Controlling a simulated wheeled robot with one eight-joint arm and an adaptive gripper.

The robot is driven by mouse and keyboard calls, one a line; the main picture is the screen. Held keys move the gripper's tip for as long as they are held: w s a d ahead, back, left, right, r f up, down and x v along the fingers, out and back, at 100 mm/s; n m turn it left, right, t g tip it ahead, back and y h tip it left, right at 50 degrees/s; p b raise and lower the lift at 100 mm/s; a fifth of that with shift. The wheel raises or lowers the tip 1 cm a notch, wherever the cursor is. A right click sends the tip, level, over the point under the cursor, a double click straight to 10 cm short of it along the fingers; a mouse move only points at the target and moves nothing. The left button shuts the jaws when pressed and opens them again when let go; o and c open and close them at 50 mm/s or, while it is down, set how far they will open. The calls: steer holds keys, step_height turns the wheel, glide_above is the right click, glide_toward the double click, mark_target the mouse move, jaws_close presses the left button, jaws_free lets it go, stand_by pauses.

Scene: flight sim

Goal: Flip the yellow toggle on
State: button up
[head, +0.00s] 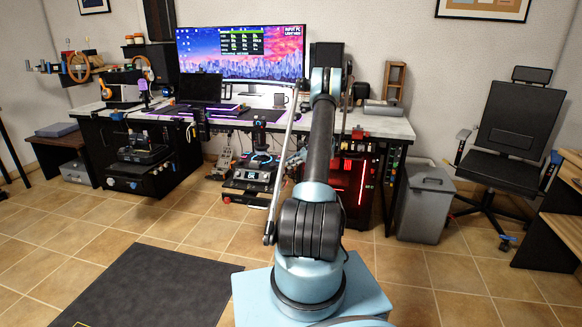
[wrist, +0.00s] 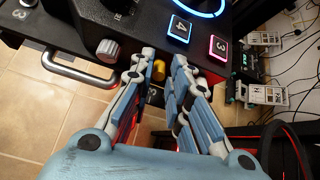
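The yellow toggle (wrist: 159,70) is small and sits at the edge of a black control panel (wrist: 140,32) in the wrist view. My gripper (wrist: 163,62) reaches up to the panel with its two fingers on either side of the toggle. The fingers are partly open, with a narrow gap between the toggle and the right finger. The left finger is very close to the toggle, and I cannot tell whether it touches. The toggle's base and exact tilt are hard to make out. In the head view my arm hides the gripper, and I cannot make out the toggle.
The panel has a silver knob (wrist: 108,50), lit buttons marked 4 (wrist: 179,28) and 3 (wrist: 218,46), and a metal handle (wrist: 75,72). Cables hang at the right. In the head view a desk (head: 350,123), red-lit computer (head: 352,185) and grey bin (head: 424,205) stand ahead.

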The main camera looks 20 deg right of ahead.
steer(key=shift+o, duration=0.4)
steer(key=v, duration=1.2)
steer(key=shift+f, duration=0.15)
